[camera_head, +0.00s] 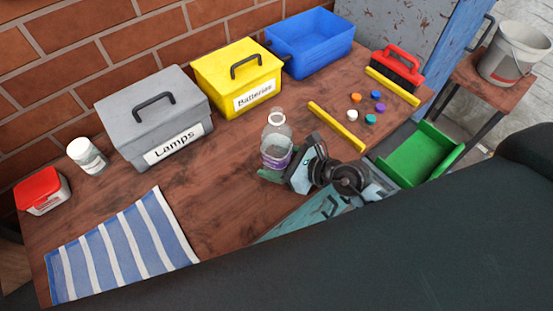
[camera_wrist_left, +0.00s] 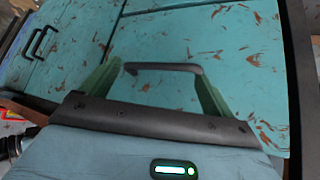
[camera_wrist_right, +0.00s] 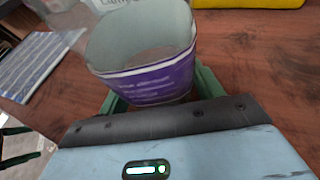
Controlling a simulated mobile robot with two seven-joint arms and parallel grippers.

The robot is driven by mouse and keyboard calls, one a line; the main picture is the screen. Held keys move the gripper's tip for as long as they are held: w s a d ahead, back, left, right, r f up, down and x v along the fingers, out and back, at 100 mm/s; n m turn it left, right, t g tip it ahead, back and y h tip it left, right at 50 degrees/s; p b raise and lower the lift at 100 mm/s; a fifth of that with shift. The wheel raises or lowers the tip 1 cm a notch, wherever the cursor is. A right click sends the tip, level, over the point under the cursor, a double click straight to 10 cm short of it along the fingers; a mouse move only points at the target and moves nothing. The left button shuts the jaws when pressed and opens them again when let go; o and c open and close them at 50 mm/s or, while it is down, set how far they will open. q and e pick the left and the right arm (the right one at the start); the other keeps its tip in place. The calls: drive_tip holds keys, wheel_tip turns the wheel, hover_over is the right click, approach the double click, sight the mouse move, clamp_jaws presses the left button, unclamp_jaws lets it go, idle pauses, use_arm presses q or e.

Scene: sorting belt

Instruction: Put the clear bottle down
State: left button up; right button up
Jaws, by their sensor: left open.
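The clear bottle (camera_head: 276,143), with a purple label, stands upright over the wooden table near the middle of the head view. It fills the top of the right wrist view (camera_wrist_right: 150,78). My right gripper (camera_head: 272,172) has its green fingers on both sides of the bottle and is shut on it low down. I cannot tell whether the bottle's base touches the table. My left gripper (camera_wrist_left: 155,75) is open and empty. In the left wrist view it faces a teal, chipped panel (camera_wrist_left: 225,40) with a dark handle between the fingers. It is not seen in the head view.
Along the wall stand a grey Lamps box (camera_head: 155,115), a yellow Batteries box (camera_head: 238,75) and a blue bin (camera_head: 310,42). Yellow bars (camera_head: 337,126), several coloured caps (camera_head: 370,118) and a green tray (camera_head: 418,155) lie right. A striped cloth (camera_head: 120,250) lies left. Bare table lies left of the bottle.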

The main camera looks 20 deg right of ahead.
drive_tip(key=shift+o, duration=1.4)
drive_tip(key=shift+r, duration=0.1)
drive_tip(key=v, duration=1)
drive_tip(key=shift+s+d, duration=0.2)
drive_tip(key=shift+s, duration=0.05)
drive_tip(key=shift+s+d+r, duration=0.4)
drive_tip(key=shift+s, duration=0.05)
